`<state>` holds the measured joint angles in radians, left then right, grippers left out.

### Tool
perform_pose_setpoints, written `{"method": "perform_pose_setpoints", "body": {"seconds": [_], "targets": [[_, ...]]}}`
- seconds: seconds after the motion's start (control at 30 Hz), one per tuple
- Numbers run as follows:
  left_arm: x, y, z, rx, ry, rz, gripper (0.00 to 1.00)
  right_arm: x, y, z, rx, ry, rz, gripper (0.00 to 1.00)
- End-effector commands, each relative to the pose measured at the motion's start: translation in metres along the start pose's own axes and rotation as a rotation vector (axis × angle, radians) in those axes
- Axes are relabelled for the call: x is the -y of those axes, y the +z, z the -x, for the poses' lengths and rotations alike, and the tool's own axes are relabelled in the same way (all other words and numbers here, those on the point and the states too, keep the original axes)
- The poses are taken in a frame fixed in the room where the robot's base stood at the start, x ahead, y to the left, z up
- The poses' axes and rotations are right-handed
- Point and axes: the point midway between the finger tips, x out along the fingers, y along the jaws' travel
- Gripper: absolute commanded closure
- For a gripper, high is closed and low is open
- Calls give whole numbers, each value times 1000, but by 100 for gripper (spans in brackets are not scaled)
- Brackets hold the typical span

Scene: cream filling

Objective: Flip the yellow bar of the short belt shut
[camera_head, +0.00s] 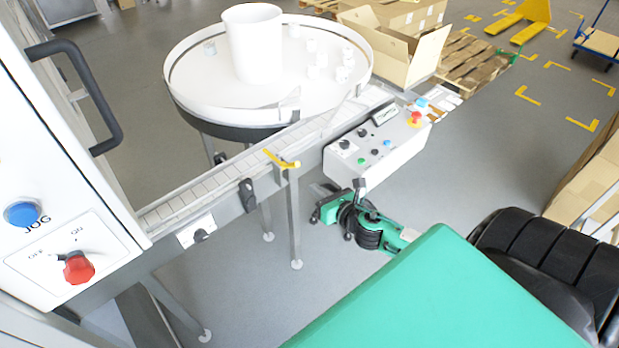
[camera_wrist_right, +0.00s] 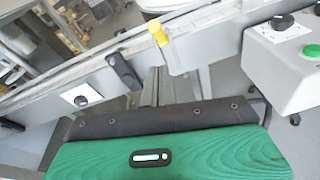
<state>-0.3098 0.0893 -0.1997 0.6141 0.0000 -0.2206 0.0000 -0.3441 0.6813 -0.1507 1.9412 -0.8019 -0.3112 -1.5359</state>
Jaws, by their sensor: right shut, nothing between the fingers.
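The yellow bar (camera_head: 282,160) is a short, thin bar at the near rail of the belt (camera_head: 215,178) in the head view. It slants from above the belt's near side to a post on the rail; I cannot tell how far it spans. In the right wrist view the yellow bar (camera_wrist_right: 158,34) stands at the rail, top centre, with a rounded end. My right gripper (camera_head: 338,204) is shut and empty, below and to the right of the bar, apart from it. Its fingertips are hard to make out in the wrist view. My left gripper is not in view.
A round white turntable (camera_head: 188,88) with a tall tub and several small white pieces stands behind the belt. A control box (camera_head: 378,148) with buttons sits right of the bar. A machine cabinet (camera_head: 55,150) is at left. Open floor lies below the rail.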

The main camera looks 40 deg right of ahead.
Motion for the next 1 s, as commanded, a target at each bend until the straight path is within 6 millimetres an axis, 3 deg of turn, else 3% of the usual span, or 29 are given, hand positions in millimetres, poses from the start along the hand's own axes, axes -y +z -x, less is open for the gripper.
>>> {"method": "perform_pose_setpoints", "body": {"seconds": [0.2,0.53,1.0], "targets": [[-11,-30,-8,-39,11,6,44,-2,7,29,-3,0,1,100],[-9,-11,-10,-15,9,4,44,-3,14,43,-3,0,0,100],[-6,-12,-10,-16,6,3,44,-3,14,43,-2,-1,0,100]]}}
